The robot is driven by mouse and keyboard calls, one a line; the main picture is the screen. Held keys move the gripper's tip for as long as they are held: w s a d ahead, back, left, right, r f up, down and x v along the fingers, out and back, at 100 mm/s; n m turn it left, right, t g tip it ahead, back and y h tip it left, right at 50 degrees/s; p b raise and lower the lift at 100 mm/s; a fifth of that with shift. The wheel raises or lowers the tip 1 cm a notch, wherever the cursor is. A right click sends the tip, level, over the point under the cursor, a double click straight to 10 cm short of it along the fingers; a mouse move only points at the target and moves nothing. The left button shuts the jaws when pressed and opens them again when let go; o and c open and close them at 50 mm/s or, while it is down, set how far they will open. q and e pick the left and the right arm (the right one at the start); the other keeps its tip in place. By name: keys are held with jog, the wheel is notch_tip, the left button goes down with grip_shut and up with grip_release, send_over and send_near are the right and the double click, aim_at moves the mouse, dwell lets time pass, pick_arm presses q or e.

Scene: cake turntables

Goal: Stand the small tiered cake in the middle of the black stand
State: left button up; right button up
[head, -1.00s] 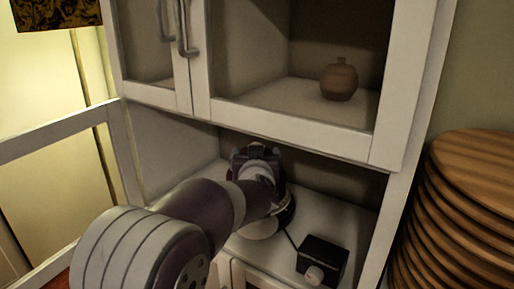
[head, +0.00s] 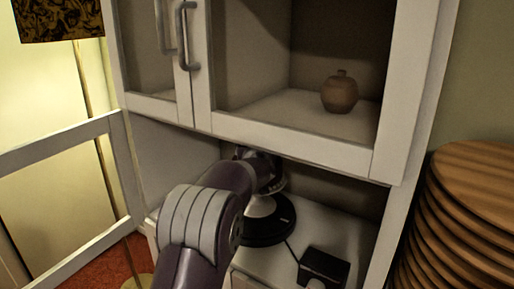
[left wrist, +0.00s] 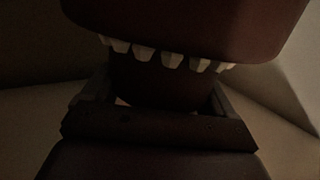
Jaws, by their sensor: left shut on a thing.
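My left arm reaches into the open cabinet bay in the head view, and my left gripper (head: 262,172) is largely hidden by its own wrist. In the left wrist view the small tiered cake (left wrist: 190,25) is dark brown with a row of white dabs. The left gripper's fingers (left wrist: 160,98) are shut on its narrower part. The black stand (head: 282,228) is a round disc on the bay's floor. A pale rounded shape below the gripper overlaps it, apparently part of the cake. I cannot tell if they touch. My right gripper is out of view.
A black box (head: 326,264) lies to the right of the stand, near the front edge. The cabinet's upper shelf edge (head: 300,150) is close above my arm. A brown pot (head: 339,93) stands on that shelf. Stacked wooden boards (head: 475,185) are outside, right.

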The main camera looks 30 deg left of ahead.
pick_arm(q)
jog(key=shift+w+a, duration=0.15)
jog(key=shift+w, duration=0.05)
jog(key=shift+f+b, duration=0.5)
jog(key=shift+f, duration=0.1)
jog(key=o, duration=1.8)
jog(key=shift+f, duration=0.2)
jog(key=shift+o, duration=0.2)
jog(key=shift+r, duration=0.1)
jog(key=shift+s, duration=0.2)
jog(key=v, duration=1.2)
jog(key=shift+w, duration=0.15)
